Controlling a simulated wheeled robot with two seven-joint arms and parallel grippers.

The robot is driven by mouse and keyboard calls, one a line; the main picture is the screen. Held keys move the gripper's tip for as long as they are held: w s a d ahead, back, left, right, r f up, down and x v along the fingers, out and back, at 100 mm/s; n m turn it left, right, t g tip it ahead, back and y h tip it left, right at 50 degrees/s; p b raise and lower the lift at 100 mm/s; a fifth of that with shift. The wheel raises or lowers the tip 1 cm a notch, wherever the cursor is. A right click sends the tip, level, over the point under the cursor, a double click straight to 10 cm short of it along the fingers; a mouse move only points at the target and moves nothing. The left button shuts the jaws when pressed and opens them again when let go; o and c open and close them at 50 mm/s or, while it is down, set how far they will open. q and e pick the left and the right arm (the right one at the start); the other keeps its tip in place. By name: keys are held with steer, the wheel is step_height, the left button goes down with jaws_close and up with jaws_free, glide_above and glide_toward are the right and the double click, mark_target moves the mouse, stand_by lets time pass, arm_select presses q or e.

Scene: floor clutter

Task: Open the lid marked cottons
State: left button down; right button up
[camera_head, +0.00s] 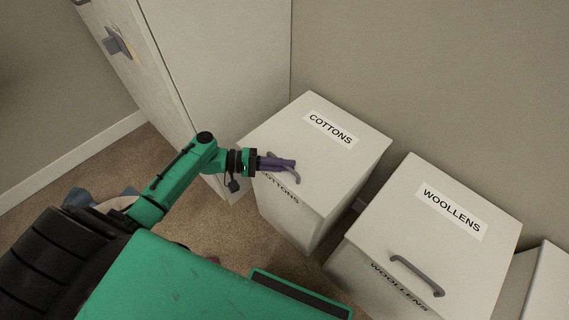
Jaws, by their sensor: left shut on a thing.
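The white box marked COTTONS stands in the middle of the view, with its lid (343,162) lying flat and closed on top. The lid carries a COTTONS label (330,129) and a grey curved handle (292,176) near its front edge. My left gripper (290,164) reaches in from the left and is shut on that handle, hiding part of it. A second COTTONS label on the box's front is partly covered by my arm. My right gripper is not in view.
A matching white box marked WOOLLENS (480,250) stands to the right, with its own grey handle (417,276). A narrow gap parts the two boxes. A tall pale cabinet (215,60) stands close on the left. A wall is behind; carpet (215,225) lies in front.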

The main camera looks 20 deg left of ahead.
arm_select(q)
steer(key=w+d+r+n+g+y+p, duration=0.1)
steer(key=w+r+p, duration=0.3)
steer(key=r+p, duration=0.4)
steer(key=w+d+r+n+g+y+p, duration=0.1)
steer(key=w+r+p, duration=0.3)
steer(key=r+p, duration=0.5)
steer(key=shift+d+r+n+g+y, duration=0.4)
steer(key=shift+d+r+n+g, duration=0.15)
steer(key=shift+r, duration=0.45)
steer(key=shift+w, duration=0.1)
steer(key=c, duration=0.9)
jaws_free()
steer(key=shift+f, duration=0.1)
steer(key=b+v, duration=0.1)
steer(key=v, duration=1.3)
steer(key=shift+a+b, duration=0.15)
steer(key=shift+b, duration=0.15)
